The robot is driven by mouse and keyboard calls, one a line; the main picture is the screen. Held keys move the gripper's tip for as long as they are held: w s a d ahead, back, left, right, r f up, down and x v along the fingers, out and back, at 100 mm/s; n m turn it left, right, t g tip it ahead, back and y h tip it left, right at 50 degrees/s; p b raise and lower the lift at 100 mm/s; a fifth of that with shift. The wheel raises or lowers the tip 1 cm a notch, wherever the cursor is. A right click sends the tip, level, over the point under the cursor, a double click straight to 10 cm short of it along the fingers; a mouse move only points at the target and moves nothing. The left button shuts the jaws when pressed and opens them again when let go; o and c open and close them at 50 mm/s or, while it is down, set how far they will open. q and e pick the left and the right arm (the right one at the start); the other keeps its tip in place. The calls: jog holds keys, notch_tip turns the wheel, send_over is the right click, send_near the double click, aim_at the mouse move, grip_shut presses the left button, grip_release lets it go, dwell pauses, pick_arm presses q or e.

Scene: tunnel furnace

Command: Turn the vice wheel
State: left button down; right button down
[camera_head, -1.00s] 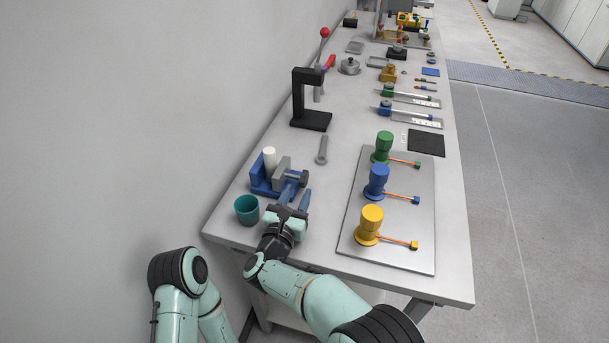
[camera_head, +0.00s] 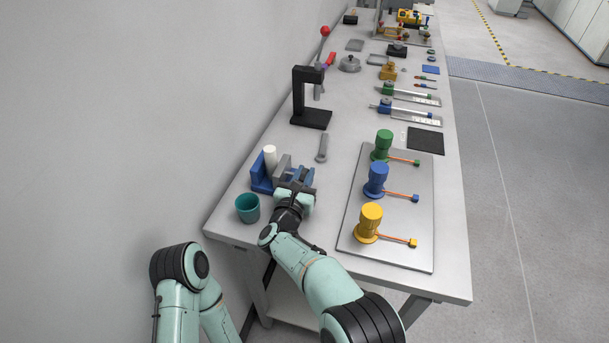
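The blue vice (camera_head: 260,176) stands near the left edge of the bench, with a grey jaw (camera_head: 281,168) and a white cylinder (camera_head: 270,156) standing at its back. My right gripper (camera_head: 296,187) is at the vice's front right end, pointing away from me and reaching over its screw end. The vice wheel is hidden or too small to make out behind the gripper. Whether the fingers touch or hold anything there cannot be seen. My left arm shows at the lower left, but its gripper is out of view.
A teal cup (camera_head: 247,208) stands close to the left of my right gripper. To the right, a metal plate (camera_head: 400,245) carries yellow, blue and green valves with orange levers. A black press frame (camera_head: 311,117) and a grey bar (camera_head: 322,147) lie behind the vice.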

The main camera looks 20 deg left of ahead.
jog(key=shift+d+r+g, duration=0.1)
jog(key=shift+g, duration=0.4)
jog(key=shift+w+r+g+p, duration=0.1)
jog(key=shift+r+g+p, duration=0.05)
jog(key=shift+g+p, duration=0.4)
jog(key=g+p, duration=0.3)
jog(key=p, duration=0.2)
jog(key=shift+g+p, duration=0.25)
jog(key=shift+p, duration=0.45)
jog(key=shift+f, duration=0.2)
jog(key=c, duration=1.1)
grip_release()
